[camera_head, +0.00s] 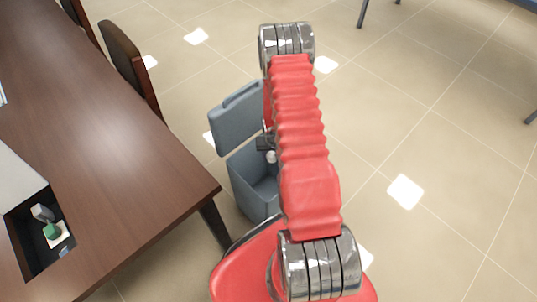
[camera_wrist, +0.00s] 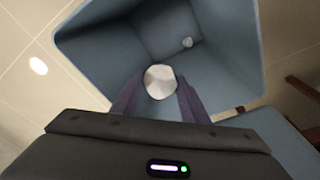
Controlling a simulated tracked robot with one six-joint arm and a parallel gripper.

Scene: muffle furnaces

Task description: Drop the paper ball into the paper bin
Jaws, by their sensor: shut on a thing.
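The paper ball (camera_wrist: 160,82) is white and crumpled, held between the two fingers of my gripper (camera_wrist: 158,92) in the wrist view. My gripper is shut on it, over the open mouth of the grey-blue paper bin (camera_wrist: 85,50). In the head view the bin (camera_head: 240,185) stands on the floor with its lid (camera_head: 236,118) raised. The ball (camera_head: 271,156) shows there as a small white spot beside my red arm, above the bin's opening. My arm hides part of the bin.
A brown wooden table (camera_head: 110,130) stands at the left, close to the bin. An open dark compartment (camera_head: 38,232) in it holds small white and green items. A chair (camera_head: 130,65) stands behind it.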

